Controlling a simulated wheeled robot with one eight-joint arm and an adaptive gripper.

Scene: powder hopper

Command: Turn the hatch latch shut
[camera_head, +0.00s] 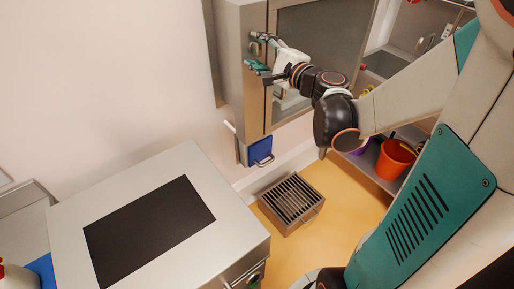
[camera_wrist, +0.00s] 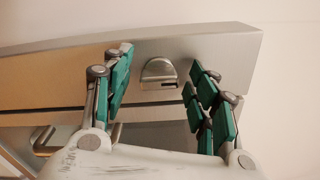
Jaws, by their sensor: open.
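The hatch latch (camera_wrist: 159,74) is a rounded metal piece with a dark slot, on the steel face of the cabinet. My gripper (camera_wrist: 159,62) is open, its green fingers standing apart on the left and right of the latch. I see no clear contact between the fingers and the latch. In the head view my gripper (camera_head: 259,52) is at the cabinet's front, near the seam beside the hatch door (camera_head: 318,30). The latch (camera_head: 254,48) shows there only in part, small and between the fingers.
The steel cabinet (camera_head: 240,85) hangs on the wall. Below it are a blue dustpan (camera_head: 261,152) and a grated metal box (camera_head: 291,203) on the yellow floor. A white-topped unit with a black panel (camera_head: 150,230) stands at left. An orange bucket (camera_head: 394,158) sits on the right shelf.

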